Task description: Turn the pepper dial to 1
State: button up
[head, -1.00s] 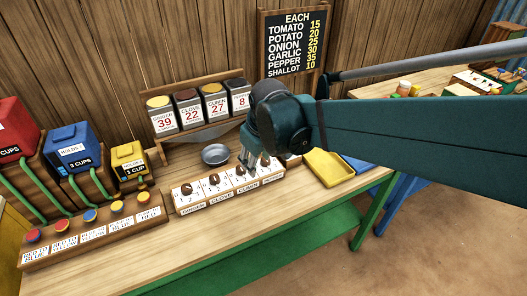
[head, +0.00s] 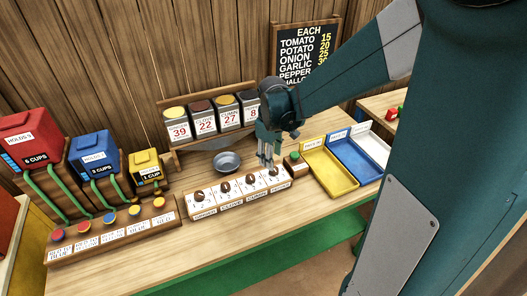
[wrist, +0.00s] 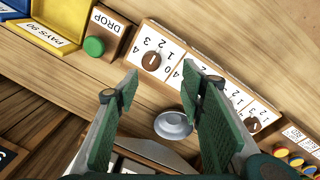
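The pepper dial (head: 273,171) is the brown knob at the right end of the dial row in the head view. In the wrist view the row appears upside down, and this dial (wrist: 151,61) is beside the DROP box, with digits around it. A pale mark shows on the knob, but I cannot tell which digit it indicates. My gripper (head: 267,160) is just above the pepper dial, pointing down. In the wrist view its two green fingers (wrist: 161,72) are apart, with the dial visible between and beyond their tips. I see no contact.
The clove dial (head: 226,187) and cumin dial (head: 251,180) are close on the left. A green button (head: 295,155) on the DROP box stands close on the right. A metal bowl (head: 227,161) is behind the row. A yellow tray (head: 328,172) lies farther right.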

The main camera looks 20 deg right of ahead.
aim_at(274, 171)
jog(key=shift+w+d+f+n+g+p, duration=0.4)
jog(key=shift+w+d+f+p, duration=0.35)
jog(key=shift+w+d+f, duration=0.15)
jog(key=shift+w+d+f+b, duration=0.1)
jog(key=shift+d+f+b, duration=0.1)
jog(key=shift+f, duration=1.75)
jog(key=shift+d+f+b, duration=0.1)
jog(key=shift+f+b, duration=0.1)
jog(key=shift+f, duration=1.7)
jog(key=c, duration=0.9)
